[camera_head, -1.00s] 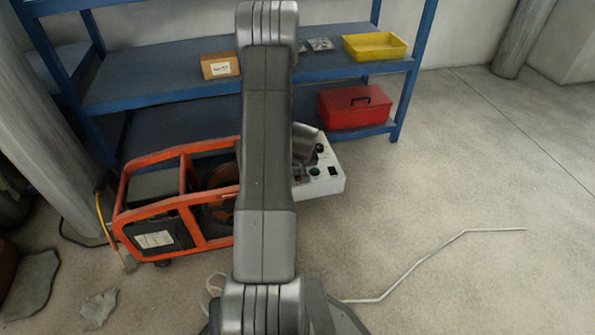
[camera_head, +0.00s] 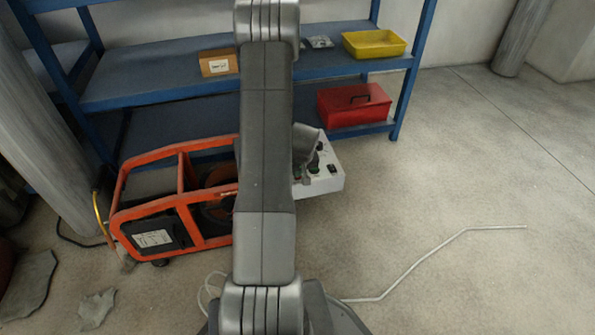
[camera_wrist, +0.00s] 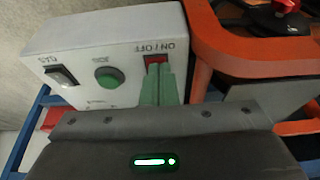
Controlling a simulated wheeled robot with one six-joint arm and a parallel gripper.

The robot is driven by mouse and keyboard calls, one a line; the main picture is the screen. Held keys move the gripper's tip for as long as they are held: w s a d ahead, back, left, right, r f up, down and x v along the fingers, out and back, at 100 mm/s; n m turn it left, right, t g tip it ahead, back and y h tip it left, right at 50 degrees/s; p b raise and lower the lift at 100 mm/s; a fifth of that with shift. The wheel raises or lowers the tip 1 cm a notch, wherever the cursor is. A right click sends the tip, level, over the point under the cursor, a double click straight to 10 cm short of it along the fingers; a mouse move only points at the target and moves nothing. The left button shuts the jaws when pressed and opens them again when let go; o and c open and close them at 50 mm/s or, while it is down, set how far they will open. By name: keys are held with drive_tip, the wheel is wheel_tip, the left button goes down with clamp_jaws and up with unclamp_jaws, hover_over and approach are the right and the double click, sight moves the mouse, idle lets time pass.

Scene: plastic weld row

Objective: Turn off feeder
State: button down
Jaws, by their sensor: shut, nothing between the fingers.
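The feeder has an orange tubular frame (camera_head: 155,154) and a white control box (camera_head: 325,181), partly hidden behind my arm in the head view. In the wrist view the white box (camera_wrist: 100,38) shows upside-down lettering. It carries a red ON/OFF switch (camera_wrist: 156,59), a green button (camera_wrist: 109,79) and a black GAS switch (camera_wrist: 61,76). My gripper (camera_wrist: 158,70) is shut and empty, its green fingertips at the red switch and covering its lower part. I cannot tell whether they touch it. The switch's position is not clear.
A blue shelf (camera_head: 160,92) stands behind the feeder, with a red toolbox (camera_head: 353,108), a yellow bin (camera_head: 374,45) and a cardboard box (camera_head: 218,63). A thin pale rod or line (camera_head: 420,262) lies on the floor at right. The floor right of the feeder is otherwise clear.

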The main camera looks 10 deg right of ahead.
drive_tip(key=shift+r+p, duration=0.3)
drive_tip(key=shift+r, duration=0.15)
drive_tip(key=p+v, duration=0.4)
drive_tip(key=v, duration=0.9)
drive_tip(key=shift+w, duration=0.15)
drive_tip(key=shift+w, duration=0.1)
drive_tip(key=b, duration=0.1)
drive_tip(key=w+b, duration=0.1)
drive_tip(key=shift+w+r+b, duration=0.2)
drive_tip(key=shift+r+b, duration=0.1)
drive_tip(key=b+x, duration=0.1)
drive_tip(key=x, duration=0.3)
drive_tip(key=b+x, duration=0.2)
drive_tip(key=x, duration=0.3)
drive_tip(key=b+x, duration=0.2)
drive_tip(key=x, duration=0.3)
drive_tip(key=shift+s+f, duration=0.1)
drive_tip(key=shift+s, duration=0.2)
